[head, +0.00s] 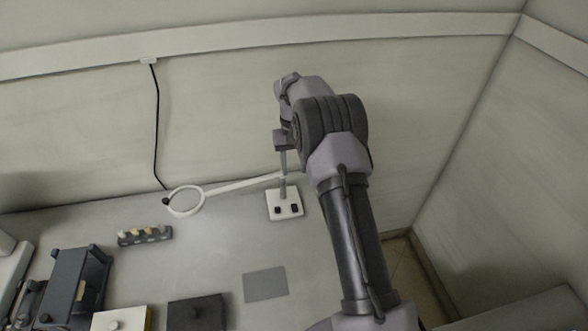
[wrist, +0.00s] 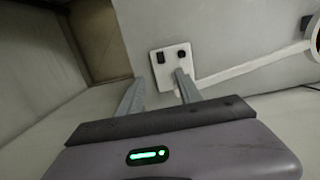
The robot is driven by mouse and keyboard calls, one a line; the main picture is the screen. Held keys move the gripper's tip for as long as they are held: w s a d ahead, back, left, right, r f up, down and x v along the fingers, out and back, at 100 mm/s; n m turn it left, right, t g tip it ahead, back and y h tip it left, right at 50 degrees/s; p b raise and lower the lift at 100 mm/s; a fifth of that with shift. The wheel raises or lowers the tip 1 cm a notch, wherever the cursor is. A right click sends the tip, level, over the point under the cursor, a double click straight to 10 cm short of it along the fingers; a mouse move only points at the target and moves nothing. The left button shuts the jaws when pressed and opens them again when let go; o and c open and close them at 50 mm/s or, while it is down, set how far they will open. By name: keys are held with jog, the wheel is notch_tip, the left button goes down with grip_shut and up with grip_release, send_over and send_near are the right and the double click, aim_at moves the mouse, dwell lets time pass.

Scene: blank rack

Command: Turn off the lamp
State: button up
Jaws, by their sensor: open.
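The lamp is a white ring (head: 186,200) on a long white arm, which runs right to a small white base (head: 272,204) on the bench. Two dark controls sit on the base's front part. In the wrist view the base (wrist: 172,73) shows a black rectangular switch (wrist: 160,57) and a round black knob (wrist: 181,54). My gripper (wrist: 158,80) is open and empty, pointing at the base. Its right finger overlaps the base's near edge below the knob; its left finger is beside the base. Whether either touches cannot be told. In the head view my gripper (head: 284,186) is over the base's back part.
A small vial rack (head: 145,236), a dark device (head: 78,280), a white box (head: 122,319) and a black box (head: 196,312) stand at left and front. A flat grey pad (head: 265,285) lies in front of the base. A black cable (head: 157,120) hangs on the back wall.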

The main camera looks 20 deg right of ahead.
jog(key=b, duration=0.2)
jog(key=t+h+b, duration=0.1)
jog(key=t+b, duration=0.5)
jog(key=b, duration=0.4)
send_near(295, 207)
jog(key=b+x, duration=0.5)
jog(key=x, duration=0.2)
jog(key=shift+a+f+b, duration=0.1)
jog(key=shift+b, duration=0.25)
